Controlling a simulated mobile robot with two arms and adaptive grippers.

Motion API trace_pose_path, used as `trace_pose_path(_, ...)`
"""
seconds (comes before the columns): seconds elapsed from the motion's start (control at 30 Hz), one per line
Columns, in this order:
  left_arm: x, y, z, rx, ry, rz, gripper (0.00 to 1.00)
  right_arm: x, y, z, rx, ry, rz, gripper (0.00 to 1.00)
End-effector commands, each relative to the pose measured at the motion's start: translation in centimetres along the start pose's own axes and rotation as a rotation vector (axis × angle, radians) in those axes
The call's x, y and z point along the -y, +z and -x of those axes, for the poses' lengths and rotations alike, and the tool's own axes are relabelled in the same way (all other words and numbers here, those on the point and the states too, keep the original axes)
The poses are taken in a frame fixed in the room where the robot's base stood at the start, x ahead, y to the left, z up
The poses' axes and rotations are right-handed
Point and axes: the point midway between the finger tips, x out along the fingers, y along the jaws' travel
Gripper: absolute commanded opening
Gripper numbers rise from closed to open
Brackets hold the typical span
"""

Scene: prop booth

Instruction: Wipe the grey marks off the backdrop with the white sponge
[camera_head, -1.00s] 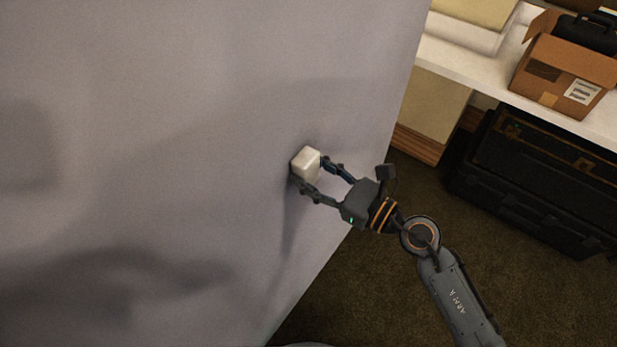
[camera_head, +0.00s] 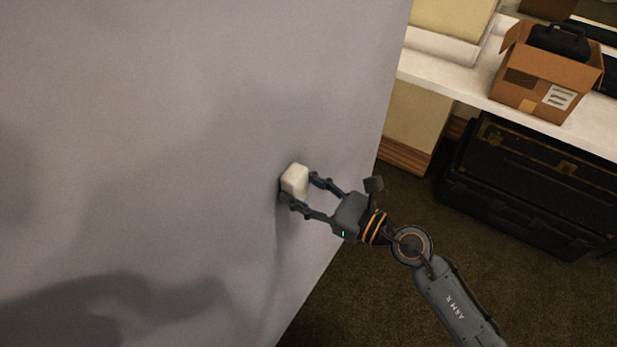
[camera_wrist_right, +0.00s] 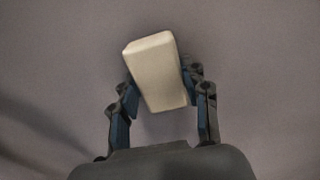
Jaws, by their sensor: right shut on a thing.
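The white sponge (camera_head: 295,180) is a small pale block held against the grey backdrop (camera_head: 170,80), close to its right edge. My right gripper (camera_head: 298,188) is shut on it, with a finger on either side. In the right wrist view the sponge (camera_wrist_right: 156,72) sits tilted between the two fingers (camera_wrist_right: 160,86), in front of the plain grey surface. Soft dark patches show on the backdrop at the left and lower left; they look like shadows, and I cannot make out distinct grey marks. My left gripper is not in view.
To the right, a white shelf (camera_head: 460,84) carries an open cardboard box (camera_head: 535,85) with a black case (camera_head: 560,40) in it. Large black cases (camera_head: 530,190) stand below it. Brown carpet (camera_head: 350,300) lies open between the backdrop and the shelf.

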Motion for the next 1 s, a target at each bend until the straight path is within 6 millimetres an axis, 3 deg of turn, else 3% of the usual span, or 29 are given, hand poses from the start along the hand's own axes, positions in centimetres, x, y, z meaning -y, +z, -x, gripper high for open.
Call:
trace_pose_path(0.27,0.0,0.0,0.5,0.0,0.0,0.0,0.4,-1.1,0.1,0.0,0.0,-0.001,-0.001,0.21)
trace_pose_path(0.63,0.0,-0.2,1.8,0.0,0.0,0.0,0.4,-4.2,0.3,-0.2,0.0,0.002,-0.003,0.21)
trace_pose_path(1.0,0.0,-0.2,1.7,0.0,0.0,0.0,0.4,-4.6,0.2,-0.2,0.001,0.002,-0.002,0.21)
